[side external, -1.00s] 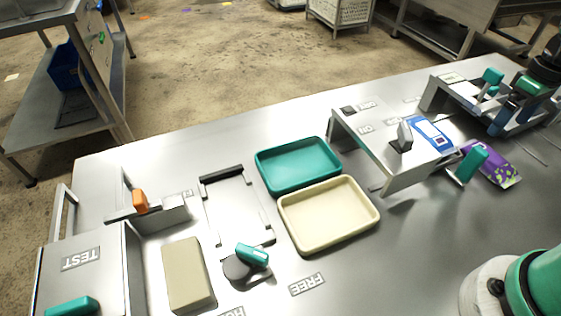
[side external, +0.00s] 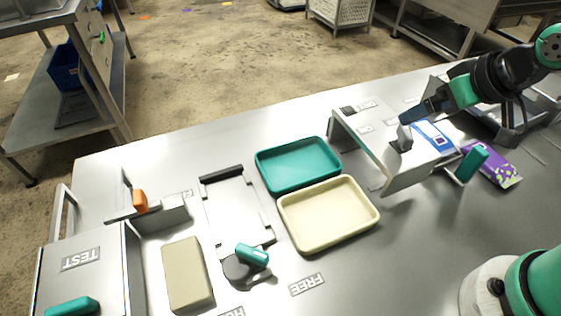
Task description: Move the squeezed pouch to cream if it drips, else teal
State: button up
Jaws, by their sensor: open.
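A teal tray (side external: 298,187) and a cream tray (side external: 329,246) lie side by side mid-bench, both empty. A blue-and-white pouch (side external: 447,143) lies on the raised metal stand (side external: 372,146), next to a grey knob (side external: 403,141). A purple pouch (side external: 503,172) with a green pattern lies on the bench to the right, partly behind a teal handle (side external: 472,163). My gripper (side external: 407,117) is open and empty, its fingertips just above the grey knob. It covers part of the stand. No drip can be made out on either pouch.
A metal plate fixture (side external: 232,208), a teal-handled knob (side external: 251,258), a beige block (side external: 187,273) and a box marked TEST (side external: 82,260) are at the left. A metal frame (side external: 492,122) stands at the far right.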

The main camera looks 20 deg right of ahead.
jog(key=shift+a, duration=0.45)
jog(key=shift+r, duration=0.5)
notch_tip(320, 180, up, 4)
jog(key=g, duration=0.7)
send_over(492, 157)
notch_tip(492, 157, down, 12)
jog(key=shift+d, duration=0.1)
jog(key=shift+f, duration=3.2)
